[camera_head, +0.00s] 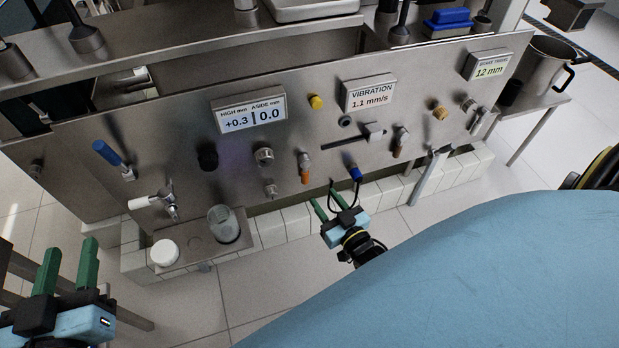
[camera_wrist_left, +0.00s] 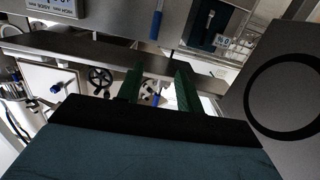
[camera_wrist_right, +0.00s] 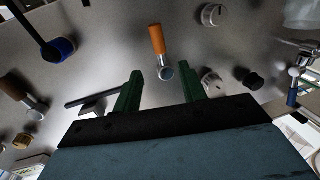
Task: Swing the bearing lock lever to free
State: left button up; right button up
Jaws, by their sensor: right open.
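My right gripper (camera_head: 326,200) is open and empty below the panel, apart from the levers. My left gripper (camera_head: 70,250) is open and empty, low at the left.
A blue-handled lever (camera_head: 107,153), a black knob (camera_head: 208,159), a blue-collared lever (camera_head: 355,173) and a slotted bar (camera_head: 355,136) are also on the panel. A glass beaker (camera_head: 223,224) and a white-lidded jar (camera_head: 163,252) stand on a small shelf below. Open floor lies in front.

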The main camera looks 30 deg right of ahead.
aim_at(307, 176)
jog(key=w+b, duration=0.2)
jog(key=w, duration=0.5)
jog(key=shift+d, duration=0.15)
pick_arm(q)
notch_tip(307, 176, up, 9)
jog(key=s+t+h, duration=0.2)
jog(key=t, duration=0.5)
jog(key=shift+s+d+b, duration=0.15)
jog(key=shift+d+b, duration=0.3)
pick_arm(e)
jog(key=shift+w, duration=0.75)
pick_arm(q)
jog(key=shift+r, duration=0.1)
pick_arm(e)
grip_shut()
